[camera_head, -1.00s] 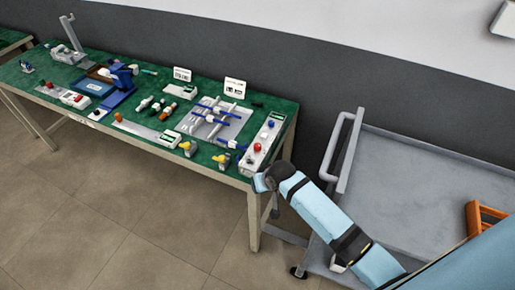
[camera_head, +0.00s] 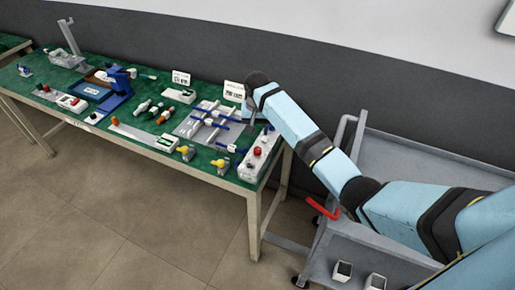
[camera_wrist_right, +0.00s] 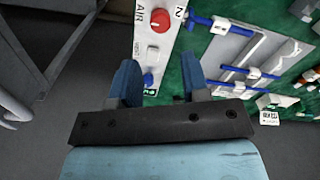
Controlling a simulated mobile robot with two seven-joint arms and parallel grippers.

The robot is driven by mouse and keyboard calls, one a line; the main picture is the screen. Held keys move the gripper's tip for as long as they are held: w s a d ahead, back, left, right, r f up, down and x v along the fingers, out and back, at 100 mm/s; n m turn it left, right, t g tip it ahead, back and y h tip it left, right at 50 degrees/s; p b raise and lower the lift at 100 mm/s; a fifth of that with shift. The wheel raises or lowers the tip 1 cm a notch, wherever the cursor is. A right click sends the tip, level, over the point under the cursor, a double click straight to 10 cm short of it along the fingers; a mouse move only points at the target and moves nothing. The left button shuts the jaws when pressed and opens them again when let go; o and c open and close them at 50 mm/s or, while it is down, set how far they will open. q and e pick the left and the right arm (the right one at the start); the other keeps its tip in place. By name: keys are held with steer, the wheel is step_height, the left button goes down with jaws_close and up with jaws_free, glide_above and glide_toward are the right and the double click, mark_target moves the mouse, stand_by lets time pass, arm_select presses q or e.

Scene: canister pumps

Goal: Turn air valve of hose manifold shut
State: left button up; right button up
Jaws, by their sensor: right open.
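A long white box (camera_head: 243,172) lies at the right end of the green bench, with a red knob (camera_head: 257,150) on top. In the right wrist view the box (camera_wrist_right: 140,32) carries the letters AIR and N2 beside its red knob (camera_wrist_right: 160,19), a small white part, and a blue knob (camera_wrist_right: 148,80). My right gripper (camera_head: 248,116) is above the far end of the box in the head view. In the right wrist view its fingers (camera_wrist_right: 160,76) are open, with the blue knob showing between them; contact cannot be told. My left gripper is out of view.
A grey plate with blue and white fittings (camera_head: 208,120) lies left of the box. Yellow-grey parts (camera_head: 221,164) stand near the bench's front edge. A grey cart (camera_head: 390,150) stands to the right. A small sign (camera_head: 233,91) stands at the back.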

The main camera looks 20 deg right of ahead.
mark_target(258, 149)
step_height(258, 149, down, 10)
steer(key=shift+r, duration=0.1)
stand_by(0.4)
steer(key=c, duration=0.6)
